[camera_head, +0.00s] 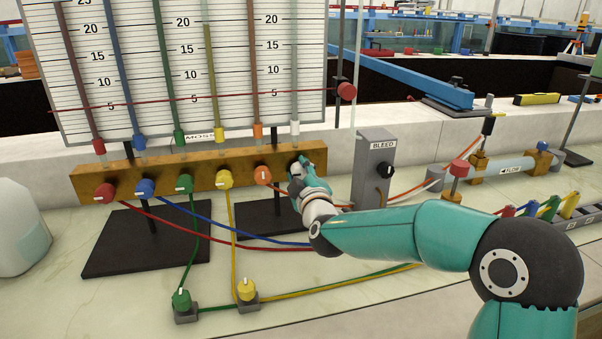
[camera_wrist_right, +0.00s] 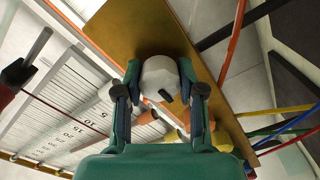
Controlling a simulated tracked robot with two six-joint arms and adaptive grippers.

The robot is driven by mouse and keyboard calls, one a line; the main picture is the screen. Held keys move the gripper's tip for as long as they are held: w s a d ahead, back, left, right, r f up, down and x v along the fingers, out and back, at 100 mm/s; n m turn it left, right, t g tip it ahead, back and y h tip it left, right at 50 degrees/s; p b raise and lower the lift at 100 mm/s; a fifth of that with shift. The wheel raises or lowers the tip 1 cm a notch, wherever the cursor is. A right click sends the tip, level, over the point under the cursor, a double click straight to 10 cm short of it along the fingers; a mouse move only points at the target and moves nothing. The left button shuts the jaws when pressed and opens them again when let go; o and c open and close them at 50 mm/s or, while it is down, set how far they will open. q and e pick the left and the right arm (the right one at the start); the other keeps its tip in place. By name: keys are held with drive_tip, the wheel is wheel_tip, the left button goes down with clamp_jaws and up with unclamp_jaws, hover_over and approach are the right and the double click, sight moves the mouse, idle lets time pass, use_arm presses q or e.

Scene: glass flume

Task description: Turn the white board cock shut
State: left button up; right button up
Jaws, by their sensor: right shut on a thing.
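The white board cock (camera_wrist_right: 160,76) is a round white knob with a dark mark near its lower right edge in the right wrist view. It sits on the right end of the brass bar (camera_head: 150,172), below the tube with the white fitting. My right gripper (camera_head: 302,172) is at the knob, with one finger on each side in the right wrist view, shut on it. In the head view the gripper hides most of the knob. Its exact turn is hard to tell from there. My left gripper is out of view.
Along the bar are the red (camera_head: 105,193), blue (camera_head: 145,188), green (camera_head: 184,183), yellow (camera_head: 224,178) and orange (camera_head: 263,176) cocks. The grey BLEED box (camera_head: 373,165) stands close right of my gripper. Coloured hoses run across the pale bench below.

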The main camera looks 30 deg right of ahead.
drive_tip(key=shift+a+f, duration=0.1)
drive_tip(key=shift+f, duration=0.05)
drive_tip(key=m+b, duration=0.2)
drive_tip(key=m, duration=0.1)
drive_tip(key=shift+f+m, duration=0.1)
drive_tip(key=shift+m, duration=0.3)
drive_tip(key=m+b, duration=0.2)
drive_tip(key=m, duration=0.2)
drive_tip(key=shift+m, duration=0.3)
drive_tip(key=m+b, duration=0.3)
drive_tip(key=m, duration=0.2)
drive_tip(key=shift+m+b, duration=0.85)
drive_tip(key=shift+m, duration=1.25)
drive_tip(key=o, duration=1.1)
drive_tip(key=shift+o, duration=0.2)
